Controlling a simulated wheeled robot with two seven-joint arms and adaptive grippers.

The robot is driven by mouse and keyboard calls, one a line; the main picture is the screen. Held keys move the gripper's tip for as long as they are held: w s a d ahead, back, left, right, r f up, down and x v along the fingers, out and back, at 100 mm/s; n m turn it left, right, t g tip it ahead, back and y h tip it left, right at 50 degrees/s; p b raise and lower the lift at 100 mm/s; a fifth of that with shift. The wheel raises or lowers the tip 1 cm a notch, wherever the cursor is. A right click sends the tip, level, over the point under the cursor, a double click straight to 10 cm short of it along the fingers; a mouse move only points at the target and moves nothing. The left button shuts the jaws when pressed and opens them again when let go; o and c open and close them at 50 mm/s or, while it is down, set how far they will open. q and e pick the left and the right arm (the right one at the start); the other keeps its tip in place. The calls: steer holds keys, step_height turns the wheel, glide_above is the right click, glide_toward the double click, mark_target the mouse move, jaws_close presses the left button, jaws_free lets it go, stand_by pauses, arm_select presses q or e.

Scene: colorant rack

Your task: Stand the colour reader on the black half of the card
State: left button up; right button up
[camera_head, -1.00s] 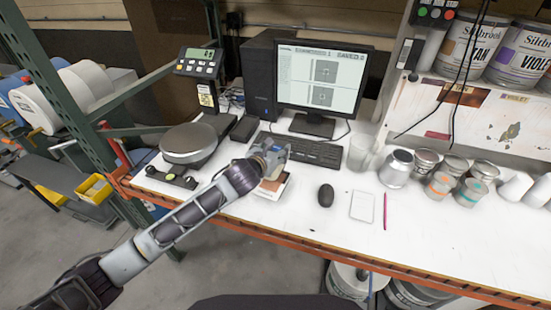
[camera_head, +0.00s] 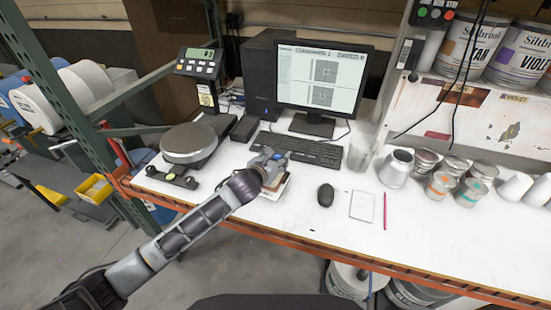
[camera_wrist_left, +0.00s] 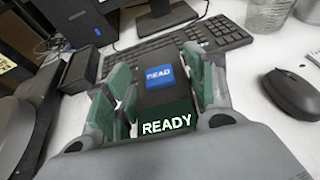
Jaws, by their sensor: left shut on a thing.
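The colour reader (camera_wrist_left: 165,96) is a dark block with a blue READ button and a lit READY display. It sits between the green-padded fingers of my left gripper (camera_wrist_left: 158,82) in the left wrist view, and the gripper is shut on it. In the head view my left gripper (camera_head: 270,162) is over the table in front of the keyboard and mostly hides the reader. A pale flat piece with a brownish edge (camera_head: 277,193) shows below the gripper; I cannot tell if it is the card, and no black half is visible. My right gripper is not in view.
The keyboard (camera_head: 302,148) is just behind the gripper. The scale (camera_head: 188,143) stands to the left. A mouse (camera_head: 325,195), a white pad (camera_head: 362,205) and a pink pen (camera_head: 384,211) lie to the right. A clear cup (camera_head: 359,153) and several cans stand farther right.

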arm_select(q)
steer(key=o, duration=1.5)
steer(key=shift+f, duration=0.1)
steer(key=b+v, duration=0.1)
steer(key=v, duration=1.1)
